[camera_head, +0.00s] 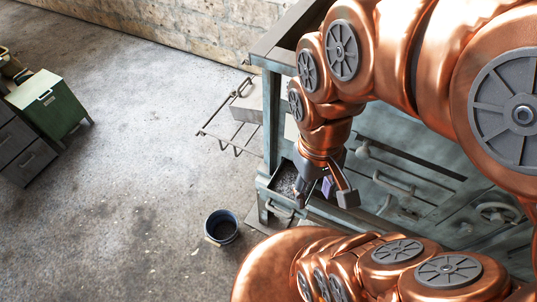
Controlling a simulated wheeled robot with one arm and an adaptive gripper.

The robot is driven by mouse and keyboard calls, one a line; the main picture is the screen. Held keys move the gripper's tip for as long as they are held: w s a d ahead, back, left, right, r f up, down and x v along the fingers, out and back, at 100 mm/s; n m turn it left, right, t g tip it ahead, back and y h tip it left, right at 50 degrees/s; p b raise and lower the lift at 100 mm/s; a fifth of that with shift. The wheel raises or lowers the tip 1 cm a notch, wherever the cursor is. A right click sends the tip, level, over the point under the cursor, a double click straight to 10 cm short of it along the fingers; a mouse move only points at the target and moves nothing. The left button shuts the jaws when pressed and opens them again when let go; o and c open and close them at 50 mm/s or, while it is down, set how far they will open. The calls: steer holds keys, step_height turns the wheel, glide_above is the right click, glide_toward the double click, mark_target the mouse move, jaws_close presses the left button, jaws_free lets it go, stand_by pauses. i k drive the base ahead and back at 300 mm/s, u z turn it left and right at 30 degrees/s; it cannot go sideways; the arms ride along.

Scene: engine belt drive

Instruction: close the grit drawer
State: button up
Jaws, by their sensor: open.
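The grit drawer (265,190) sticks out of the left end of a grey-green metal cabinet (395,185). It is pulled open, and dark grit shows inside it. A bar handle (279,209) is on its front. My gripper (324,196) is open and points down over the right side of the drawer. One finger is over the drawer and the other is to its right. The gripper hides part of the drawer, and I cannot tell whether it touches it. A small purple thing shows between the fingers, partly hidden.
A dark bucket (221,227) stands on the floor left of the drawer. A wire rack (228,130) juts from the cabinet's left side. A green cabinet (50,103) and grey drawers (22,150) stand far left. Concrete floor between is clear. A handwheel (497,213) is at right.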

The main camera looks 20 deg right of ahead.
mark_target(291, 188)
steer(key=u, duration=0.5)
steer(key=k, duration=1.25)
steer(key=u, duration=0.75)
steer(key=i, duration=0.95)
steer(key=u, duration=0.55)
